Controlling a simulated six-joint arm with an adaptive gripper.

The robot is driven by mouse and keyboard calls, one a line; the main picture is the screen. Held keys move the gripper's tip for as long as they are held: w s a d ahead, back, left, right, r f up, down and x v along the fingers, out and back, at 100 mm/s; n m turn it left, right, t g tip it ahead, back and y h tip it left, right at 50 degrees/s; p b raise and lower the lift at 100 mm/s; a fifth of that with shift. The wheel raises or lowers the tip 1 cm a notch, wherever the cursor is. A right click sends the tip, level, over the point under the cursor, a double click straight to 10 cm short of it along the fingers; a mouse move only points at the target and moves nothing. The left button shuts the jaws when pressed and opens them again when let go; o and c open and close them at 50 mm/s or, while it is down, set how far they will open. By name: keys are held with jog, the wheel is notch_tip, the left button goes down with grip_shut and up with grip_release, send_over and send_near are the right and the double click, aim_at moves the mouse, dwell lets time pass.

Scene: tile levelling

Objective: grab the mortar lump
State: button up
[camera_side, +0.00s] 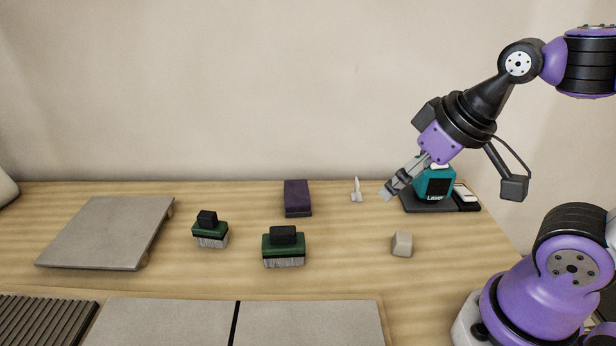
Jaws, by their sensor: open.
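The mortar lump (402,244) is a small beige block with rounded edges. It lies on the wooden table at the right, in front of the teal laser device. My gripper (388,193) is open and empty. It hangs tilted down and to the left, above and behind the lump in the picture, clear of it. The gap between the fingers is hard to see from this side.
A teal laser device (434,183) stands on a dark base close behind my gripper. A small white piece (356,191), a dark purple block (297,198) and two green-black brushes (284,247) (210,231) stand to the left. Grey tiles (105,232) (160,322) lie left and in front.

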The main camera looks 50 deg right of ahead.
jog(key=m+g, duration=0.6)
jog(key=m, duration=0.6)
send_over(405, 237)
jog(key=f, duration=1.1)
jog(key=shift+s+a+f, duration=0.1)
jog(key=shift+s+a, duration=0.05)
jog(key=shift+a, duration=0.1)
jog(key=f, duration=0.5)
jog(key=shift+d+f, duration=0.2)
jog(key=shift+f, duration=0.2)
grip_shut()
